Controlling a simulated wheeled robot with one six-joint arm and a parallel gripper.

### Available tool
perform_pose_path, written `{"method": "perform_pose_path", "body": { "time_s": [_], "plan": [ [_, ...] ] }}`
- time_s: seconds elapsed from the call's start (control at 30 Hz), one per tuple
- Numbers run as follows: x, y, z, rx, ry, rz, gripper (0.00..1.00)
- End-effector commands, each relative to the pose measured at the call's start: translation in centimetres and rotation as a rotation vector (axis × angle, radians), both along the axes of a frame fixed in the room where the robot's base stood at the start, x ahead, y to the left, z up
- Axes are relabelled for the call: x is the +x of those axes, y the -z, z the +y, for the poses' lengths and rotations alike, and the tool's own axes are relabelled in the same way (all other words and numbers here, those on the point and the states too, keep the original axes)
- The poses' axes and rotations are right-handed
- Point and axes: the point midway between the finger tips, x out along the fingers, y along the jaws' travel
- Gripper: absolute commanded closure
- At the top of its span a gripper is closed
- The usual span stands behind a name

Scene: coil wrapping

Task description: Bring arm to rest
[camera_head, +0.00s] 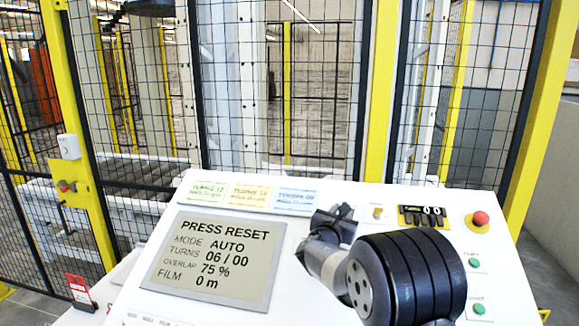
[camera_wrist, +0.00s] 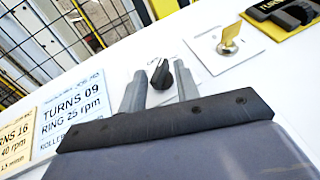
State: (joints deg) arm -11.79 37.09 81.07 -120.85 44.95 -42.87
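My gripper (camera_head: 334,218) is over the upper middle of the white control panel (camera_head: 165,290), right of the display. In the wrist view its two grey fingers (camera_wrist: 159,80) are apart, with nothing held between them. A black rotary knob (camera_wrist: 160,73) on the panel shows between and just beyond the fingertips. I cannot tell whether either finger touches it. In the head view my gripper and arm hide the knob. The display (camera_head: 213,260) reads PRESS RESET, MODE AUTO, TURNS 06 / 00, OVERLAP 75 %, FILM 0 m.
Labelled cards (camera_head: 248,196) line the panel's top. A yellow-framed mesh fence (camera_head: 285,100) stands behind. My arm covers the lower right panel.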

Motion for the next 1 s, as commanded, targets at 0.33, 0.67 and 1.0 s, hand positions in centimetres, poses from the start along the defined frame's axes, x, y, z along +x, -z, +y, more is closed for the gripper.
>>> {"method": "perform_pose_path", "body": {
  "time_s": [0.33, 0.67, 1.0],
  "plan": [
    [-0.1, 0.0, -0.4, -0.062, -0.139, 0.012, 0.69],
    [-0.2, 0.0, -0.6, -0.109, -0.246, 0.022, 0.69],
    [-5.0, 0.1, 0.5, -0.110, -0.253, 0.018, 0.69]
  ]
}}
